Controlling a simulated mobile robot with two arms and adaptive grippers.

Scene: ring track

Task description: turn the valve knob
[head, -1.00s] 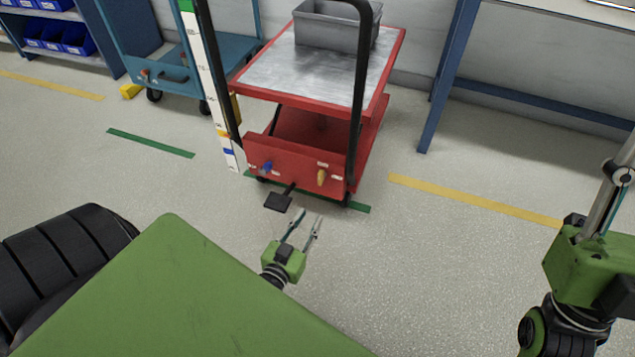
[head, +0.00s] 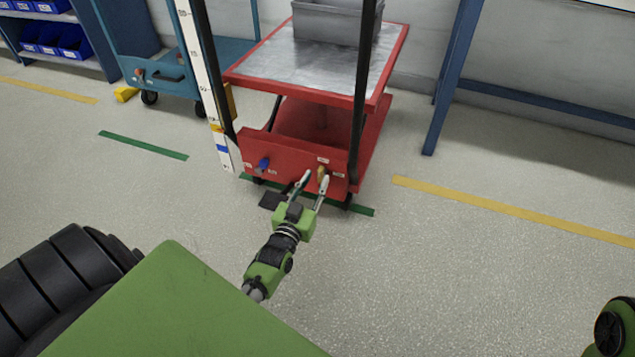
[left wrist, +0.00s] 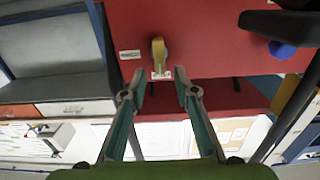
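A yellow valve knob (head: 321,173) is on the right part of the red front panel of the lift cart. A blue knob (head: 263,165) is on the panel's left part. My left gripper (head: 315,178) is open right in front of the yellow knob. In the left wrist view the yellow knob (left wrist: 159,52) lies just beyond and between the two open fingertips (left wrist: 160,76), with nothing held. A blue knob (left wrist: 283,50) also shows there at the right. I cannot tell whether a finger touches the yellow knob. My right gripper is out of view.
The red cart (head: 300,150) has a metal top with a grey bin (head: 335,22) and a black upright handle frame. A black pedal (head: 270,200) sticks out low at its front. A white scale post (head: 200,90) stands to its left. The floor at right is clear.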

